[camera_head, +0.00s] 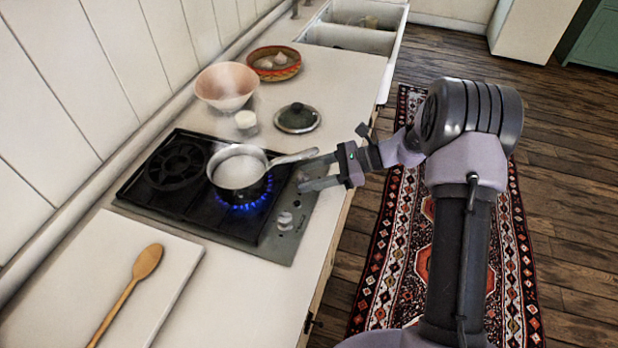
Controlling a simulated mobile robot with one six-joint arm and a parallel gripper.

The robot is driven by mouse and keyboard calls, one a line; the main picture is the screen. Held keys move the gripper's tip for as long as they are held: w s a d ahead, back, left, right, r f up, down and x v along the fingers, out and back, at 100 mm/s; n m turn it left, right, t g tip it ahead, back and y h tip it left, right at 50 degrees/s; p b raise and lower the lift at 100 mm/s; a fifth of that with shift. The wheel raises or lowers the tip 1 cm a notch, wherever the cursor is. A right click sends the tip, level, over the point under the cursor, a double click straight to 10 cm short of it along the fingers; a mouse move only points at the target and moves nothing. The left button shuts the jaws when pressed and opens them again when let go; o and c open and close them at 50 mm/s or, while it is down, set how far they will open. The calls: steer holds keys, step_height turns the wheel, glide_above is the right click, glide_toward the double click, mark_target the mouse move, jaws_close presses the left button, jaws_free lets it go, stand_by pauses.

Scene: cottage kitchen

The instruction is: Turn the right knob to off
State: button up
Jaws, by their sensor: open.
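A black and steel gas hob (215,228) is set in the pale worktop. Blue flame (246,200) burns under a steel saucepan (239,168) of whitish liquid, whose handle points right.
A dark lidded item (297,118), a small white cup (246,120), a pink bowl (226,86) and a patterned basket (274,63) stand behind the hob. A wooden spoon (146,262) lies on a white board (180,275) in front. A sink (350,38) is farther back.

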steer(key=shift+a, duration=0.3)
steer(key=shift+c, duration=0.2)
jaws_close()
